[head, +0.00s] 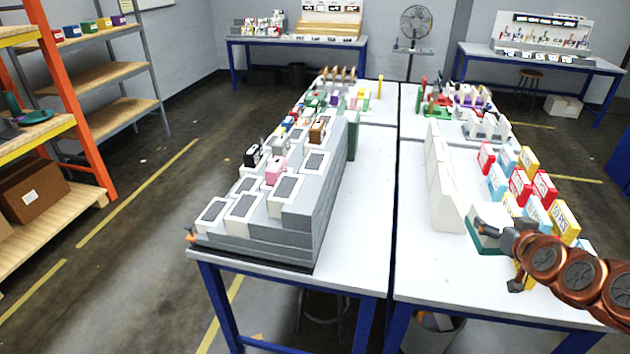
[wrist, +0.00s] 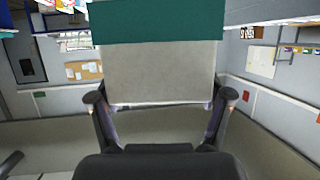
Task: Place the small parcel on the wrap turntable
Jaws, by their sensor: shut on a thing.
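My gripper (head: 498,253) is at the right table, with one finger up at the pale block and the other lower down at the front. In the wrist view my gripper (wrist: 161,98) has its two fingers against the sides of a pale grey block (wrist: 158,72) with a teal band (wrist: 158,22) across its far end. The same pale block (head: 482,228) shows in the head view with its teal end down, close to the tabletop; I cannot tell whether it touches. Nothing in view is clearly the small parcel or the wrap turntable. A teal round piece (head: 37,116) lies on the left shelf.
Red, blue and yellow boxes (head: 520,188) stand close beside my gripper. Tall white blocks (head: 442,185) stand to its left. The right table's front surface (head: 440,270) is clear. A brown carton (head: 32,192) sits on the orange rack.

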